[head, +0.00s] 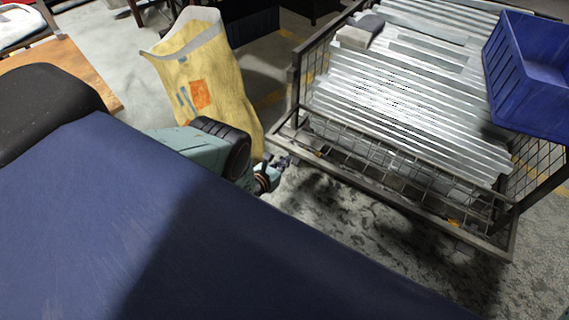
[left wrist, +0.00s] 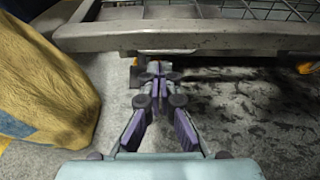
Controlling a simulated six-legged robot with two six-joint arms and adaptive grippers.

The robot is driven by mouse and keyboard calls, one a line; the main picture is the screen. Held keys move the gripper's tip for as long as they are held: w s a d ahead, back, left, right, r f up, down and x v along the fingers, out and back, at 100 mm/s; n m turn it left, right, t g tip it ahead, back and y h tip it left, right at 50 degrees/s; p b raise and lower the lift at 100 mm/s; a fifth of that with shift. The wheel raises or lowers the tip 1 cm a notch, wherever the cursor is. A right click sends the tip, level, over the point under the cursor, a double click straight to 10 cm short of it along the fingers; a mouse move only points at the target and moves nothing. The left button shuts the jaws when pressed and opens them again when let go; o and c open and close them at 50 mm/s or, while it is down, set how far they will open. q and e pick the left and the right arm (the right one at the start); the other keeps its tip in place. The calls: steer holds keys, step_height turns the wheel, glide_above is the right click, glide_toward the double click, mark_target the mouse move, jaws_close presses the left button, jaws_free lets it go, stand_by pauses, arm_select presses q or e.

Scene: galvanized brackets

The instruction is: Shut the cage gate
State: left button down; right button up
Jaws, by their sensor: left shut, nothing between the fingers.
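The wire-mesh cage (head: 297,85) stands at the upper right of the head view, loaded with galvanized brackets (head: 415,100). Its front mesh gate (head: 400,195) appears to lean outward, away from the brackets, with its grey rail toward me; its exact angle is hard to tell. In the left wrist view the grey rail (left wrist: 215,38) crosses the top, with mesh behind it. My left gripper (head: 281,162) is shut and empty near the left end of that rail. In the wrist view its fingertips (left wrist: 154,70) point at the rail's underside; contact cannot be told. My right gripper is not in view.
A yellow sack (head: 215,90) stands close to my left arm, and is also at left in the wrist view (left wrist: 40,85). A blue bin (head: 530,75) sits at the cage's right. A wooden tabletop (head: 60,70) is at far left. Stained floor (head: 350,225) before the cage is clear.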

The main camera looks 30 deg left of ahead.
arm_select(q)
steer(key=shift+r, duration=0.8)
